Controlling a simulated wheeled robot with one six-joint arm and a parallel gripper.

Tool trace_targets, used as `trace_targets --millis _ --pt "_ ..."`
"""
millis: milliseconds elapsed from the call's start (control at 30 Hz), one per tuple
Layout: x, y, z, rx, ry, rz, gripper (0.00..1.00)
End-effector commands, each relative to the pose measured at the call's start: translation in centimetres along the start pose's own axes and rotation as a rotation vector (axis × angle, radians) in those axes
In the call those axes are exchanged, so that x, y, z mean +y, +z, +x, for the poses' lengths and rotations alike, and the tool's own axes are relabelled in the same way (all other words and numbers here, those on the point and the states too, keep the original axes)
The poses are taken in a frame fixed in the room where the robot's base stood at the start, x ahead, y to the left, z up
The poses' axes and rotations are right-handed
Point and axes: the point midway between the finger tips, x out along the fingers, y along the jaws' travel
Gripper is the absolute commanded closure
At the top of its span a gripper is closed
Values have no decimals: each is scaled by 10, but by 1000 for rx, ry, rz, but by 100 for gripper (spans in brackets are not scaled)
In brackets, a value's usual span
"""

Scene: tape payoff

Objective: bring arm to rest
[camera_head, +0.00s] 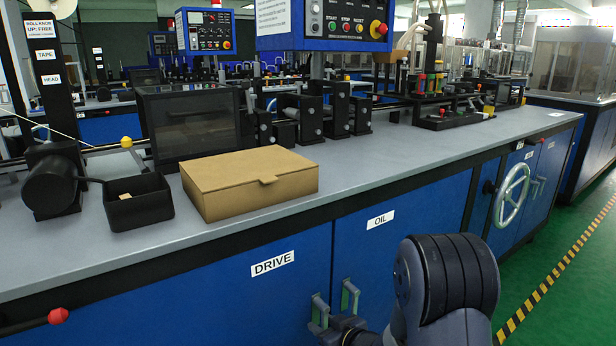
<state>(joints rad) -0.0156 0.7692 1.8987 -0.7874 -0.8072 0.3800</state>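My arm (445,280) shows at the bottom, right of centre, as a thick dark grey rounded link in front of the blue cabinet doors. A small dark part (345,330) shows just left of it at the bottom edge; it may belong to my wrist or gripper. No fingertips can be made out, so I cannot tell whether my gripper is open or shut or holds anything. The arm appears below and in front of the bench top, and nothing is seen in its grasp.
A closed cardboard box (250,182) and a black tray (138,203) sit on the grey bench (370,160). Door handles (350,296) and a handwheel (512,195) stick out from the front. A red-tipped lever (58,316) is at lower left. Green floor (560,310) is clear at right.

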Motion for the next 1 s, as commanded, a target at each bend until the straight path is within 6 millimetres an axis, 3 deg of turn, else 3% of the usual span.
trace_targets --millis 233,800,1000 --pt "2 1 0 1 15 -33 64" --pt "1 -3 -113 -1 18 -30 64" --pt "0 4 -63 0 10 -36 64"
